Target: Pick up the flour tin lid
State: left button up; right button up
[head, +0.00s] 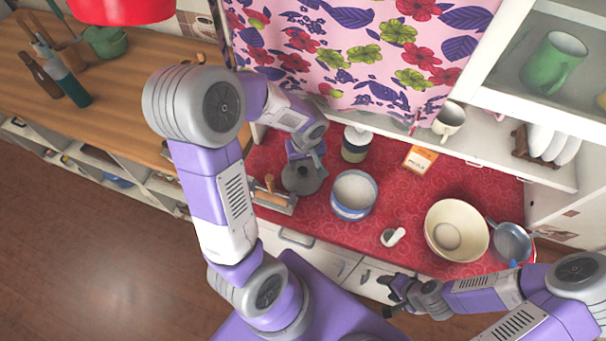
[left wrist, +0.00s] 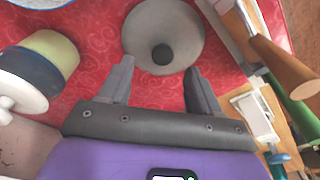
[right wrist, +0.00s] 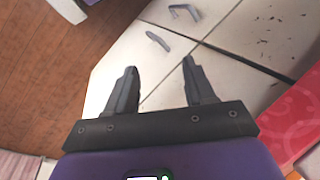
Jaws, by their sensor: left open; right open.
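The flour tin lid (head: 301,178) is a round grey disc with a dark knob in its middle. It lies on the red oilcloth counter, left of an open blue and white tin (head: 354,194) with pale contents. In the left wrist view the lid (left wrist: 184,35) and its knob lie just beyond the fingertips. My left gripper (left wrist: 160,85) is open and empty, pointing at the knob; in the head view the arm partly hides the lid. My right gripper (right wrist: 160,80) is open and empty, in front of the counter's drawer fronts, far from the lid.
A dark-banded jar (head: 355,144) stands behind the tin. A wooden-handled tool (head: 270,192) lies close left of the lid. A cream bowl (head: 456,230), a blue sieve (head: 512,241), a small white object (head: 392,237) and an orange box (head: 419,159) are to the right.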

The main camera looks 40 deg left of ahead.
aim_at(302, 170)
pick_arm(q)
jog(key=f, duration=0.5)
jog(key=shift+a, duration=0.4)
jog(key=c, duration=1.1)
